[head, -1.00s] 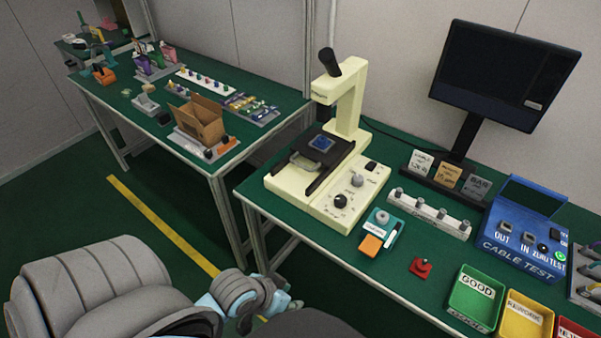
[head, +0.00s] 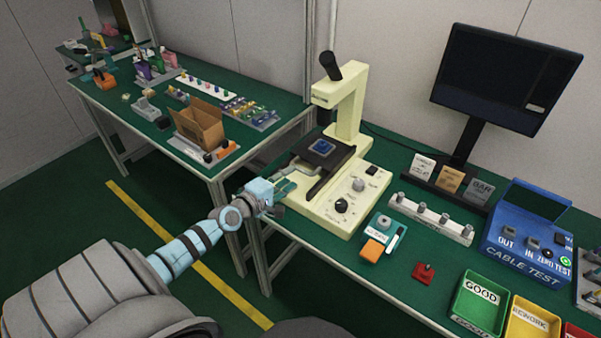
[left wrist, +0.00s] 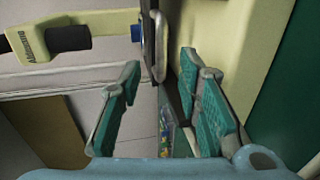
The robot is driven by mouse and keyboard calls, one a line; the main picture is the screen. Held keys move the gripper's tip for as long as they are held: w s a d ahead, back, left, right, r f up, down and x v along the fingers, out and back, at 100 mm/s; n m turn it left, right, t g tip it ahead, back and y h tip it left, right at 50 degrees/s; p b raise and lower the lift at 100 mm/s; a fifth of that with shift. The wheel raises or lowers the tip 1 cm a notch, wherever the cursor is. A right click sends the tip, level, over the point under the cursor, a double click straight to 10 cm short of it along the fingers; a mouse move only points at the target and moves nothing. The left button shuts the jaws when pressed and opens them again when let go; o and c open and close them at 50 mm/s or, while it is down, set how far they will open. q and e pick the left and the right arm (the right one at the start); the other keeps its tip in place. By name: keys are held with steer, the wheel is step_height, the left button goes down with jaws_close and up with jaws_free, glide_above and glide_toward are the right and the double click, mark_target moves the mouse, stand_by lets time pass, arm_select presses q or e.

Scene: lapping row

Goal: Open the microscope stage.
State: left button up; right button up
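The cream microscope (head: 351,118) stands on the near green bench, with a dark stage (head: 339,158) bearing a blue square piece (head: 322,147). A grey metal loop handle (head: 291,168) is at the stage's left front; it also shows in the left wrist view (left wrist: 154,45). My left gripper (head: 288,184) is at the microscope's left front edge, close to the handle. In the left wrist view its teal fingers (left wrist: 162,80) are spread apart, with the handle ahead of the gap. I cannot tell whether they touch it. My right gripper is not in view.
A control panel with knobs (head: 342,206) is on the microscope base. A teal device with an orange block (head: 373,249), a blue cable tester (head: 520,255) and a green GOOD bin (head: 478,300) are to the right. The other bench (head: 100,88) with a cardboard box (head: 199,124) is behind left.

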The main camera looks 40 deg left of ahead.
mark_target(301, 168)
arm_select(q)
steer(key=b+x, duration=0.1)
steer(key=x, duration=0.2)
steer(key=b+x, duration=0.1)
steer(key=x, duration=0.1)
steer(key=shift+w+f, duration=0.35)
steer(key=shift+w, duration=0.55)
jaws_close()
